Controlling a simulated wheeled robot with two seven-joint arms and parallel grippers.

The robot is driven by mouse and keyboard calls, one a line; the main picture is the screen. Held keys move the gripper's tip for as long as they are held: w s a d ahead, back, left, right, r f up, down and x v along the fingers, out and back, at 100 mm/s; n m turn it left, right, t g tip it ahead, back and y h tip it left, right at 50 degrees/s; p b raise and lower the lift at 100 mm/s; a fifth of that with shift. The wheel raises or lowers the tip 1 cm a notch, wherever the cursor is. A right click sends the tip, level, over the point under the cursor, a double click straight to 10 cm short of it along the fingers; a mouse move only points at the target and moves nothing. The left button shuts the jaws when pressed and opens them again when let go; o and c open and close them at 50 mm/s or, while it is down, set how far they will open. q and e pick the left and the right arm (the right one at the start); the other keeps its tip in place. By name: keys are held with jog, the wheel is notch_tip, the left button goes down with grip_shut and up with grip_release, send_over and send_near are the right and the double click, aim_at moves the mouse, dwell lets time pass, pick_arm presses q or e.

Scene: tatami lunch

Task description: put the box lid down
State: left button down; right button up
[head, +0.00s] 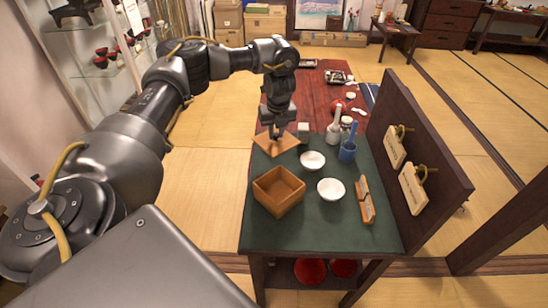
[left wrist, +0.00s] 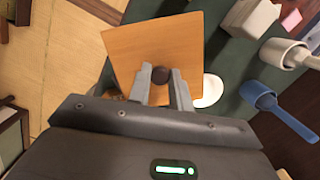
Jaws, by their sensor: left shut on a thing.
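The box lid (head: 284,146) is a flat square of light wood at the far left edge of the green table top. It also shows in the left wrist view (left wrist: 150,48), with a dark round knob (left wrist: 160,75) on it. My left gripper (head: 275,133) is over the lid, its two fingers shut on the knob. I cannot tell whether the lid touches the table. The open wooden box (head: 278,197) stands nearer, at the table's left front. My right gripper is not in view.
Two white bowls (head: 313,161) (head: 331,189) stand right of the box. A blue cup (head: 348,152) and white bottles (head: 334,127) stand behind. Small wooden blocks (head: 367,208) lie at the right, beside an upright dark board (head: 425,150). Green table top (head: 300,232) is clear in front.

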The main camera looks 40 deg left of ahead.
aim_at(275, 140)
pick_arm(q)
jog(key=shift+a+f+n, duration=0.1)
jog(key=shift+a+n, duration=0.3)
jog(key=shift+n, duration=0.1)
jog(key=shift+s+f, duration=0.1)
jog(key=shift+f, duration=0.15)
notch_tip(275, 140, down, 6)
jog(key=shift+r, duration=0.1)
jog(key=shift+f, duration=1.9)
jog(key=shift+f, duration=0.15)
jog(key=c, duration=1.3)
grip_release()
